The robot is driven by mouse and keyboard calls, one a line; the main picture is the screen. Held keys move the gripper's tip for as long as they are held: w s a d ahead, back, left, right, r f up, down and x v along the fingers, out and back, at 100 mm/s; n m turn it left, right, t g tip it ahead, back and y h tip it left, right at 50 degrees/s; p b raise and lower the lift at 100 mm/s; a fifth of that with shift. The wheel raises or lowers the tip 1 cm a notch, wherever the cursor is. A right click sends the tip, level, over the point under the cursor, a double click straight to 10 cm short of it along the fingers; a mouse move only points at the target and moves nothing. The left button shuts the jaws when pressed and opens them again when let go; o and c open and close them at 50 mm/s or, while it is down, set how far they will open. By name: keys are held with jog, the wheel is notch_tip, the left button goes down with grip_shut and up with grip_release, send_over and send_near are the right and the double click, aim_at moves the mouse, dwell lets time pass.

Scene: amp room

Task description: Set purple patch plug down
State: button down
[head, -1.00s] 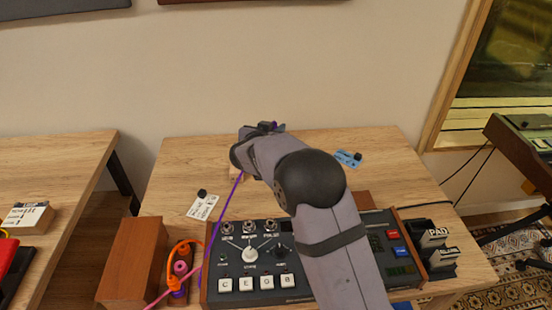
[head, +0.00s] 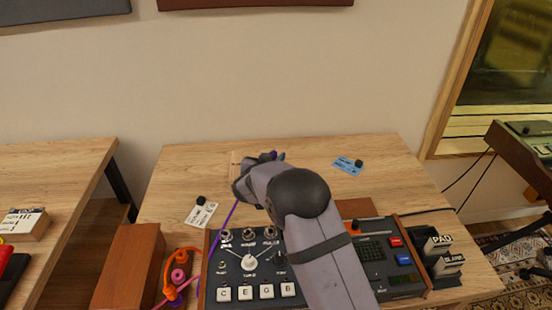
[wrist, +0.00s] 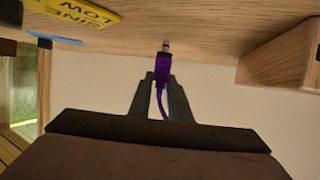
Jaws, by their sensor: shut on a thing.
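The purple patch plug (wrist: 161,72) is between the fingers of my gripper (wrist: 160,84) in the wrist view. My gripper is shut on it. The plug's metal tip points at the wooden tabletop (wrist: 210,22) and is at or very near it; I cannot tell whether they touch. In the head view my gripper (head: 272,157) is over the back middle of the table, and only a bit of purple shows there. The purple cable (head: 222,232) runs from the gripper down past the left side of the synth panel. My arm hides part of the panel.
The synth panel (head: 235,291) fills the table's front. Orange and pink cables (head: 179,275) lie by a brown box (head: 128,268). A white card (head: 201,213) and a blue card (head: 345,164) lie on the table. A wooden block (wrist: 288,58) is near the gripper.

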jog(key=shift+f, duration=0.1)
jog(key=c, duration=1.6)
grip_release()
jog(key=shift+c, duration=0.2)
jog(key=shift+r, duration=0.25)
jog(key=shift+v, duration=3.75)
jog(key=shift+f, duration=0.1)
